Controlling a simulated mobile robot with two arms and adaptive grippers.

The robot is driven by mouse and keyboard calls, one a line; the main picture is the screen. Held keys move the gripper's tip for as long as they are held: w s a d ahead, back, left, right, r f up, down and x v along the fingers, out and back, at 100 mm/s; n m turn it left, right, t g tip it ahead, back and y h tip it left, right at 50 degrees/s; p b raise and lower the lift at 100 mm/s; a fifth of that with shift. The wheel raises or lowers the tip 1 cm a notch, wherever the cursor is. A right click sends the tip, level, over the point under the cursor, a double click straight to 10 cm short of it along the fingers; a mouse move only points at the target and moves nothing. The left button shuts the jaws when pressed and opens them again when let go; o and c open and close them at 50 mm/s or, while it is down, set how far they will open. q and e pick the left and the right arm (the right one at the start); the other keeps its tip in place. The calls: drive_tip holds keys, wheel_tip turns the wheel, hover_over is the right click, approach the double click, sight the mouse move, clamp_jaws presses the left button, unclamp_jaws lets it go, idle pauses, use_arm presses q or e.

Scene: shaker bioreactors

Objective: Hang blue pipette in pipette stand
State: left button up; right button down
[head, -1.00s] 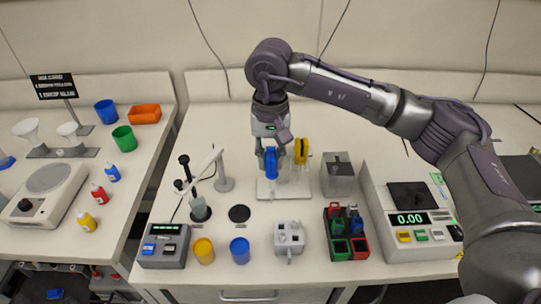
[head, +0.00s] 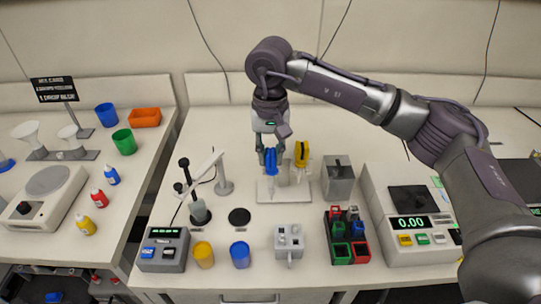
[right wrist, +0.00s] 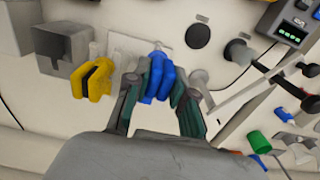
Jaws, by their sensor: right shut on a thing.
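The blue pipette (head: 271,162) is upright in the head view, at the left side of the white pipette stand (head: 268,193). It also shows in the right wrist view (right wrist: 157,78), between my fingers. My right gripper (head: 268,152) is shut on the blue pipette's upper part, and its fingertips also show in the right wrist view (right wrist: 158,92). I cannot tell whether the pipette rests on the stand's holder. A yellow pipette (head: 302,154) hangs on the stand just to the right. My left gripper is not in view.
A grey metal box (head: 338,177) stands close to the right of the stand. A white post (head: 222,175) with an arm stands to the left. Blue and yellow cups (head: 203,253), a grey block (head: 289,242) and a scale (head: 411,220) are nearer the front.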

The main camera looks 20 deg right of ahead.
drive_tip(key=shift+w+d, duration=0.25)
drive_tip(key=shift+w, duration=0.55)
drive_tip(key=shift+w+d, duration=0.2)
drive_tip(key=shift+w, duration=0.6)
drive_tip(key=shift+f+b, duration=0.45)
drive_tip(key=shift+b, duration=0.2)
idle(0.4)
drive_tip(key=c, duration=0.9)
unclamp_jaws()
drive_tip(key=shift+r, duration=0.1)
wheel_tip(320, 180, up, 7)
drive_tip(key=p, duration=0.4)
